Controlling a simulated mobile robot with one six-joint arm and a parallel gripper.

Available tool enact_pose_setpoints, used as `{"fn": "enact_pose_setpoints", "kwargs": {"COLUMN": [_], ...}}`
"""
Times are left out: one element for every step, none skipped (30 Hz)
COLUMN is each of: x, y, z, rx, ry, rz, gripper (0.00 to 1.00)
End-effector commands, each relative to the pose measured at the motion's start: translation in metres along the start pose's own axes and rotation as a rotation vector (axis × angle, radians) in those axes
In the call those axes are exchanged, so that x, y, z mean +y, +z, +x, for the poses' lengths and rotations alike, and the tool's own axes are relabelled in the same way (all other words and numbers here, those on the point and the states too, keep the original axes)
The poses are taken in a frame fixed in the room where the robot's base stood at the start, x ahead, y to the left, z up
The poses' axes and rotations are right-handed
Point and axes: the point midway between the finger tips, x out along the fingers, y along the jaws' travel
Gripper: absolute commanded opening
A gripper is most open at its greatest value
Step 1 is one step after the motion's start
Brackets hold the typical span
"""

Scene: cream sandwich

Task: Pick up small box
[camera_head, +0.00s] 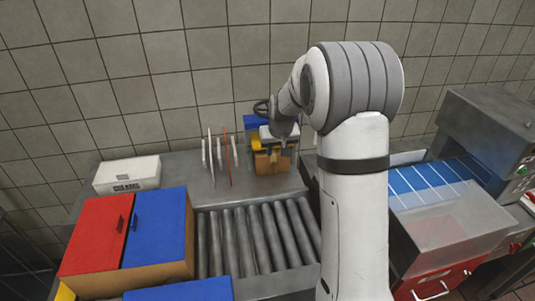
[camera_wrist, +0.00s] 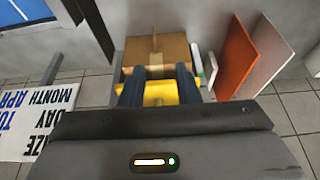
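A small brown cardboard box (camera_head: 268,164) sits on the grey counter near the back wall. In the wrist view the cardboard box (camera_wrist: 157,50), with a paler tape strip, lies just beyond my fingertips. My gripper (camera_head: 279,152) is above and beside it in the head view. In the wrist view my gripper (camera_wrist: 158,82) has its two dark fingers apart, so it is open. A yellow object (camera_wrist: 160,94) shows between and below the fingers. Whether the fingertips touch the cardboard box cannot be told.
Upright thin boards (camera_head: 219,155) stand left of the box. A blue bin (camera_head: 262,121) is behind it. A white box (camera_head: 128,174) lies farther left. Red and blue lidded boxes (camera_head: 130,235) and a roller conveyor (camera_head: 258,239) are in front. A machine (camera_head: 486,140) stands at right.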

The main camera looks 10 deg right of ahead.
Motion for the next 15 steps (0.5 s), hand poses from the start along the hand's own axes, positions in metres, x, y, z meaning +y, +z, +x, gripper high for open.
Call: {"fn": "enact_pose_setpoints", "kwargs": {"x": [0.003,0.004,0.005,0.006,0.007,0.007,0.008,0.008,0.008,0.008,0.008,0.008,0.008,0.008,0.008], "y": [-0.006,-0.009,-0.013,-0.015,-0.018,-0.019,-0.020,-0.021,-0.021,-0.021,-0.021,-0.021,-0.021,-0.021,-0.021], "z": [0.020,0.028,0.037,0.043,0.047,0.052,0.055,0.057,0.061,0.064,0.066,0.070,0.074,0.077,0.081], "rx": [-0.001,0.001,0.004,0.006,0.008,0.009,0.010,0.010,0.010,0.010,0.010,0.011,0.010,0.009,0.009], "ry": [0.001,0.001,0.002,0.002,0.002,0.003,0.003,0.003,0.003,0.003,0.003,0.003,0.003,0.003,0.003], "rz": [0.002,0.003,0.003,0.003,0.003,0.003,0.003,0.003,0.003,0.003,0.003,0.003,0.003,0.003,0.003], "gripper": [0.29,0.29,0.29,0.29,0.29,0.29,0.29,0.29,0.29,0.29,0.29,0.29,0.29,0.29,0.29]}}
